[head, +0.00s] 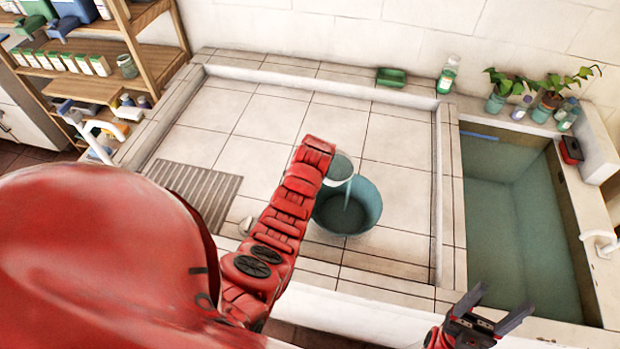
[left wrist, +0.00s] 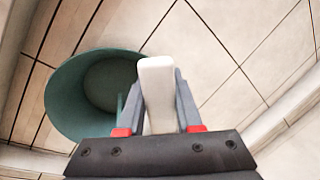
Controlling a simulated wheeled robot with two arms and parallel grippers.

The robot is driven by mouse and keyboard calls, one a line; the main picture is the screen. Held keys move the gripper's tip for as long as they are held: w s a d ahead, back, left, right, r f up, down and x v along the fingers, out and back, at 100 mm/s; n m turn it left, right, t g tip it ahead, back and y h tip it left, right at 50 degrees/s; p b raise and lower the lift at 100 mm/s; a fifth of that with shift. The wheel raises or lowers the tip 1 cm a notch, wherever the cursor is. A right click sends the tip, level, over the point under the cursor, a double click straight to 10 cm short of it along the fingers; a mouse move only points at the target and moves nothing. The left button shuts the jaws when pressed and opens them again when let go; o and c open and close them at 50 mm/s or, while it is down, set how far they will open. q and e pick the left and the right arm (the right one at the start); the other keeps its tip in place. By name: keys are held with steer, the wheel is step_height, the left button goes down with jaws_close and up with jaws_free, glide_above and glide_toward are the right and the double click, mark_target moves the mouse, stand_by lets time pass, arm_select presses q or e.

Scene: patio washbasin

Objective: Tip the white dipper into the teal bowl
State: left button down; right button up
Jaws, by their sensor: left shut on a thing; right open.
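The teal bowl (head: 370,214) stands on the tiled washing floor, and it also shows in the left wrist view (left wrist: 58,95). The white dipper (head: 334,183) is above the bowl's back left rim, with blue-green water in it. A thin blue-green stream (head: 348,192) runs from the dipper down into the bowl. My left gripper (left wrist: 160,108) is shut on the dipper's white handle (left wrist: 157,72); in the head view my red arm hides its fingers. The dipper's cup is not visible in the left wrist view. My right gripper (head: 503,302) is open and empty at the front right.
A sunken water basin (head: 515,235) is at the right, with potted plants (head: 550,95) and a bottle (head: 447,75) on its back ledge. A slatted grate (head: 195,190) lies left. Tiles behind the bowl are clear.

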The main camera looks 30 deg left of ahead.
arm_select(q)
steer(key=shift+w+f+y, duration=0.15)
steer(key=shift+f+y, duration=0.05)
steer(key=shift+y, duration=0.2)
steer(key=d+t+y+b, duration=0.1)
steer(key=t+y+b, duration=0.2)
steer(key=b, duration=0.7)
steer(key=s+d+r+t+y+b, duration=0.1)
steer(key=t+y+b, duration=0.2)
steer(key=y+b, duration=0.3)
steer(key=s+d+t+y+b, duration=0.1)
steer(key=y+b, duration=0.4)
steer(key=b, duration=1.1)
steer(key=shift+d+r+t, duration=0.25)
steer(key=shift+d+t, duration=0.05)
steer(key=shift+t, duration=0.6)
stand_by(0.4)
